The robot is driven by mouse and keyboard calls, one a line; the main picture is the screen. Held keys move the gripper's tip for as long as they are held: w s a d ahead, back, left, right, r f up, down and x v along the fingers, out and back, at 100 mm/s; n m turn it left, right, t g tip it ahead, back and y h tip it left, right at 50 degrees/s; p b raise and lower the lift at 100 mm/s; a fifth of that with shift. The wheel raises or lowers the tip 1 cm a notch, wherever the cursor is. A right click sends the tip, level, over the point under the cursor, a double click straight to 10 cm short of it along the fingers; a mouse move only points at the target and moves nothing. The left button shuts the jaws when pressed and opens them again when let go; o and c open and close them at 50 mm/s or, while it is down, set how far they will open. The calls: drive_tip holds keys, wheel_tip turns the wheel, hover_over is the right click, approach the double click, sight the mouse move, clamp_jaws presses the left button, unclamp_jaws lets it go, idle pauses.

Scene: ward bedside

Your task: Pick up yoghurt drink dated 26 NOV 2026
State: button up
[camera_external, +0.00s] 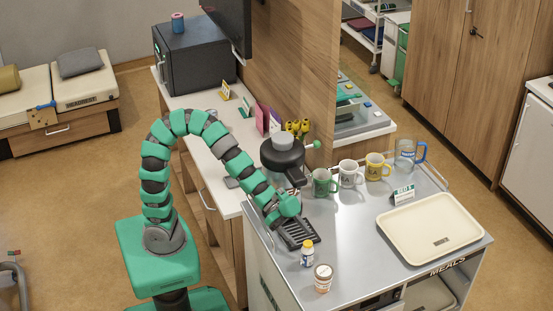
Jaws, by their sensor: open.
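No date is readable on either, so I cannot tell which is the yoghurt drink dated 26 NOV 2026.
Green (322,184), white (349,174) and yellow (376,167) mugs and a clear jug (407,153) line the back. A cream tray (430,228) fills the right.

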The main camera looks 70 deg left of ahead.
sight(312, 250)
drive_tip(key=shift+x, duration=1.1)
drive_tip(key=shift+b+x, duration=1.4)
drive_tip(key=shift+x, duration=1.15)
drive_tip(key=shift+d, duration=0.1)
drive_tip(key=shift+r, duration=0.1)
drive_tip(key=c, duration=1.1)
